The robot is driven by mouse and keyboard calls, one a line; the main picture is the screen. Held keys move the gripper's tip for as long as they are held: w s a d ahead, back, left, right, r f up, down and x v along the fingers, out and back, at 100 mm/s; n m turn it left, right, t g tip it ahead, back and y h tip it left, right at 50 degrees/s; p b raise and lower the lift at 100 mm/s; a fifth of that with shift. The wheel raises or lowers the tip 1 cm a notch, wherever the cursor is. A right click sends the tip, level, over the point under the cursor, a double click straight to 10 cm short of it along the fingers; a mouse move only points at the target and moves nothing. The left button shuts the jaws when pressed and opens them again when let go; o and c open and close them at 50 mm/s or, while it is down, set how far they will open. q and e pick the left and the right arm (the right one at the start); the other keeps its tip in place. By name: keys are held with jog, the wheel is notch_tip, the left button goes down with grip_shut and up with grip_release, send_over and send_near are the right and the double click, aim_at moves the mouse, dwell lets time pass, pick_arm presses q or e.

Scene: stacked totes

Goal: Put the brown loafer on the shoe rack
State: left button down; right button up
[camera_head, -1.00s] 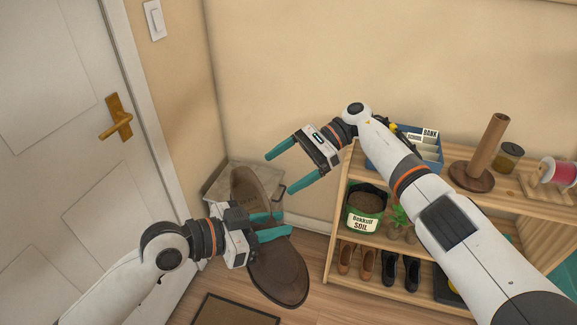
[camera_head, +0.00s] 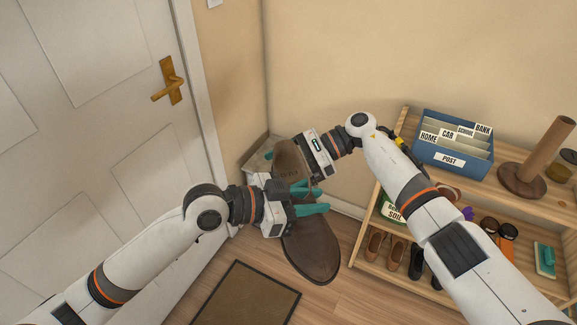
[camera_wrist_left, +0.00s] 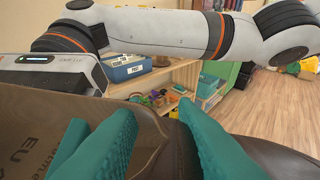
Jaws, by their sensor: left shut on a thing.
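The brown loafer (camera_head: 312,250) hangs in the air, toe down toward me, its open heel end up and away. My left gripper (camera_head: 308,199) is shut on it near its middle; the left wrist view shows teal fingers either side of brown leather (camera_wrist_left: 172,150). My right gripper (camera_head: 307,160) is at the heel end, its body close against the loafer; its fingers are mostly hidden, so its grip is unclear. The wooden shoe rack (camera_head: 369,252) stands right, with tan shoes (camera_head: 376,245) and black shoes (camera_head: 416,262) on a low shelf, partly behind my right arm.
A blue post box (camera_head: 450,160) and a brown wooden stand (camera_head: 522,178) are on the rack top. A doormat (camera_head: 247,294) lies on the floor below. A white door (camera_head: 110,130) is on the left.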

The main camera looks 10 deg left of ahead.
jog(key=c, duration=1.1)
pick_arm(q)
jog(key=c, duration=1.1)
grip_release()
pick_arm(e)
jog(key=shift+c, duration=0.9)
pick_arm(q)
jog(key=shift+o, duration=0.2)
